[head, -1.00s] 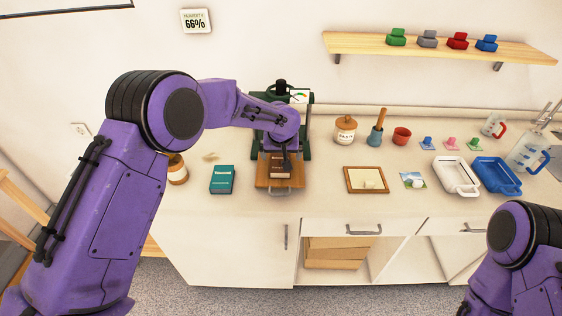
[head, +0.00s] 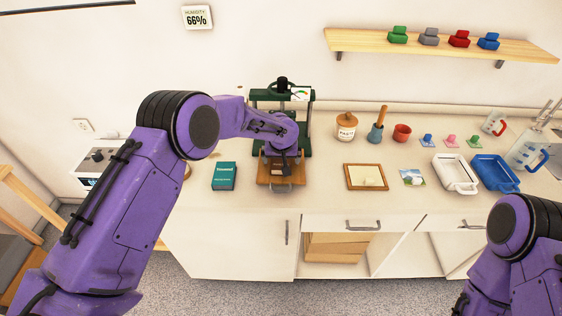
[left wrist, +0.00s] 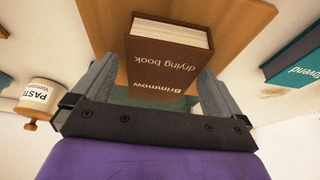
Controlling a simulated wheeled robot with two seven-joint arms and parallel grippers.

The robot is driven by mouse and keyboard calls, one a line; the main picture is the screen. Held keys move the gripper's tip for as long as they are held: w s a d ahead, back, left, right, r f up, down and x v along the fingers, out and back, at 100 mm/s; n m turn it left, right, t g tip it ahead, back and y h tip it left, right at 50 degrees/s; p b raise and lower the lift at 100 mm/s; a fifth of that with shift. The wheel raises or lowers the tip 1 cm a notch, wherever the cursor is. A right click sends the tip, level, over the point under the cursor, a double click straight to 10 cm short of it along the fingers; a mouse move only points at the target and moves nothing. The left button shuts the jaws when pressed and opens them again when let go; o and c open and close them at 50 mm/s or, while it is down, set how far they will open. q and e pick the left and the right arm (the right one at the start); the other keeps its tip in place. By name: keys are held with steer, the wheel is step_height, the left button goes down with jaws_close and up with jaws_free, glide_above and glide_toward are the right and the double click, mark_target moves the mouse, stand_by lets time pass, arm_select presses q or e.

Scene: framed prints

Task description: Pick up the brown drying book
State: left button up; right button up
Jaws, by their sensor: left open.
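The brown drying book (left wrist: 165,62) lies on a wooden board in the left wrist view, its spine lettered "Brimmow drying book". My left gripper (left wrist: 158,95) is open, with one grey finger on each side of the book's near end. I cannot tell whether the fingers touch it. In the head view my left gripper (head: 279,165) is over the wooden board (head: 281,181) in front of the green press, and my arm hides most of the book. My right arm shows at the lower right, but its gripper is out of view.
A teal book (head: 224,176) lies left of the board. The green press (head: 308,135) stands behind it. A wooden frame (head: 366,177), a picture card (head: 412,177), a white tray (head: 455,175) and a blue tray (head: 495,174) are to the right. Bare counter lies between board and frame.

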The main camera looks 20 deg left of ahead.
arm_select(q)
steer(key=c, duration=1.2)
